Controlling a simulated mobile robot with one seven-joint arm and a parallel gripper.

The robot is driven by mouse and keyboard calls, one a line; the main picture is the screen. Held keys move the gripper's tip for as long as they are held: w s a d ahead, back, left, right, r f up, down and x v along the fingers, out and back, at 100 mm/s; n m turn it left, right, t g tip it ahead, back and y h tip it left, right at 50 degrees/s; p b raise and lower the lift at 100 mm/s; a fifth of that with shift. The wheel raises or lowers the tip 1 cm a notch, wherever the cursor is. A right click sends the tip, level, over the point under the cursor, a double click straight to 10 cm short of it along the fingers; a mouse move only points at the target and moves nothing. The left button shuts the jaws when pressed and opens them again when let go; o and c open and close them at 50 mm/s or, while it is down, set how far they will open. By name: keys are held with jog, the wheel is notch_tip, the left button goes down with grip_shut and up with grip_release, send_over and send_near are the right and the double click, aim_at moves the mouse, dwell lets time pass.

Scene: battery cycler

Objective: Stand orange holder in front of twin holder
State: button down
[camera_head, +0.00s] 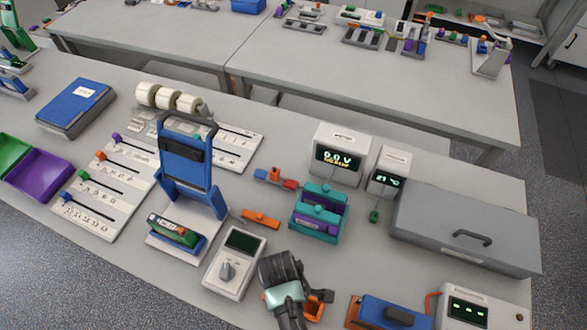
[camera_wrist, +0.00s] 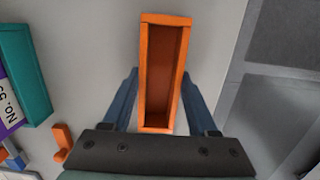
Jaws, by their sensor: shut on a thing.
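The orange holder (camera_head: 314,307) is an open-topped, narrow box near the front edge of the table, partly hidden by my gripper (camera_head: 310,297). In the wrist view the orange holder (camera_wrist: 145,70) is between my two blue fingers, which are shut on its sides. Its inside looks empty. I cannot tell whether it touches the table. The twin holder (camera_head: 327,192) is teal, with a purple cell in its front slot. It stands farther back, above my gripper in the head view. Its teal side (camera_wrist: 27,70) shows at the left of the wrist view.
A white meter (camera_head: 236,262) lies left of my gripper. A blue and orange device (camera_head: 385,313) and a white box with displays (camera_head: 474,310) stand to the right. A small orange piece (camera_head: 261,218) lies left of the twin holder. A grey case (camera_head: 465,225) is at right.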

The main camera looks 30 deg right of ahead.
jog(key=shift+f, duration=0.1)
jog(key=shift+c, duration=0.9)
grip_release()
notch_tip(320, 180, up, 12)
jog(key=w, duration=0.1)
jog(key=shift+a, duration=0.45)
jog(key=shift+w, duration=0.15)
